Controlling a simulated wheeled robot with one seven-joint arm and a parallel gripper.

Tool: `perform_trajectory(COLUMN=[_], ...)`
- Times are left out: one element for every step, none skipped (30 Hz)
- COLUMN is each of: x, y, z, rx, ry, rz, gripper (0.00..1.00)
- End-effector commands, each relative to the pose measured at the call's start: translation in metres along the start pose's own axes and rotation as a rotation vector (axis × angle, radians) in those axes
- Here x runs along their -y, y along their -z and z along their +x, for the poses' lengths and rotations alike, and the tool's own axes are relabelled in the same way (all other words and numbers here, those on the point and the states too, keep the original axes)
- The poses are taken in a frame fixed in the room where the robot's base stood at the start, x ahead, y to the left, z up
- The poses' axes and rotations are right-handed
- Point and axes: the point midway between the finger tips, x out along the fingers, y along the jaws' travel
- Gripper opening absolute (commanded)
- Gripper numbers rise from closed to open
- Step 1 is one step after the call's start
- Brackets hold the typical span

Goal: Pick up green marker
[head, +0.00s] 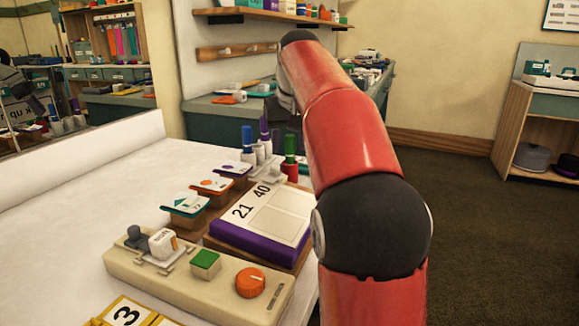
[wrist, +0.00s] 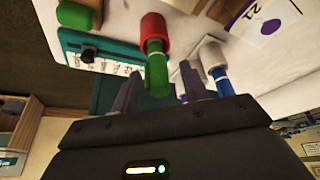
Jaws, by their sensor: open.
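The green marker (head: 290,147) stands upright in a red holder (head: 290,169), at the right of a group of markers near the table's edge. In the wrist view the green marker (wrist: 157,72) shows between the two fingers of my gripper (wrist: 159,76), with the red holder (wrist: 154,30) beyond it. My gripper is open, and I see no finger clearly pressing on the marker. In the head view my red arm hides most of the gripper.
A blue marker (head: 247,138) and a purple marker (head: 264,128) stand close by in pale holders; the blue one (wrist: 220,72) is near my right finger in the wrist view. A number board (head: 260,240) and a control panel (head: 180,278) lie nearer. White table is clear at left.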

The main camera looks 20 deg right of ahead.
Motion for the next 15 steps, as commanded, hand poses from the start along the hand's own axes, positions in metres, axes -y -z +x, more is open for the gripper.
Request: perform_trajectory(x=[0.0002,0.0002,0.0002,0.0002,0.0002,0.0002,0.0002,0.0001,0.0001,0.0001,0.0001,0.0001,0.0001,0.0001,0.0001], y=[-0.0006,-0.0005,-0.0004,-0.0003,-0.0002,-0.0001,-0.0001,-0.0001,-0.0001,-0.0001,-0.0001,-0.0001,-0.0001,-0.0001,-0.0001], z=[0.0043,0.0053,0.0058,0.0059,0.0057,0.0055,0.0055,0.0055,0.0054,0.0054,0.0054,0.0053,0.0053,0.0053,0.0053], rx=[0.001,0.001,0.001,0.001,0.000,0.000,0.000,0.000,0.000,0.000,0.000,0.000,0.000,0.000,0.000], ry=[0.000,0.000,0.000,0.000,0.000,0.000,0.000,0.000,0.000,0.000,0.000,0.000,0.000,0.000,0.000], rz=[-0.001,0.000,0.000,0.000,0.000,0.000,0.000,0.000,0.000,0.000,0.000,0.000,0.000,0.000,0.000], gripper=[0.45,0.45,0.45,0.45,0.45,0.45,0.45,0.45,0.42,0.38,0.34,0.29,0.25,0.21,0.16])
